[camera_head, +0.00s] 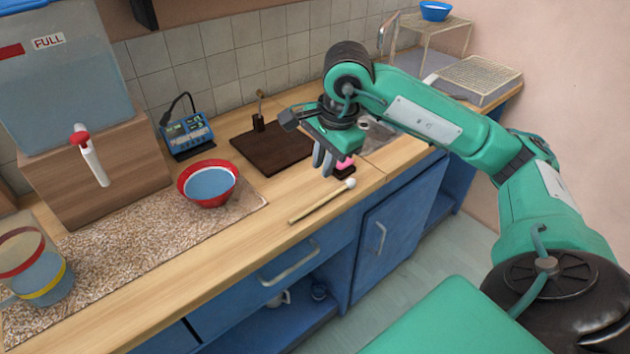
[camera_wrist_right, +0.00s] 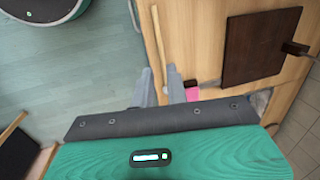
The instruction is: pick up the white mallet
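The white mallet lies on the wooden counter near its front edge, with a thin pale wooden handle (camera_head: 316,205) and a small round white head (camera_head: 350,183). In the right wrist view its handle (camera_wrist_right: 158,38) runs down toward the gap between my fingers; the head is hard to make out there. My right gripper (camera_head: 322,163) points down above the counter, just behind the mallet in the head view. Its fingers, also in the wrist view (camera_wrist_right: 161,86), stand apart with nothing visibly held. My left gripper is not in view.
A pink object (camera_head: 345,163) sits close beside my right fingers. A dark board (camera_head: 268,148), a red-rimmed bowl (camera_head: 207,184) and a blue device (camera_head: 187,136) stand farther left. A sink (camera_head: 377,136) lies behind my arm.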

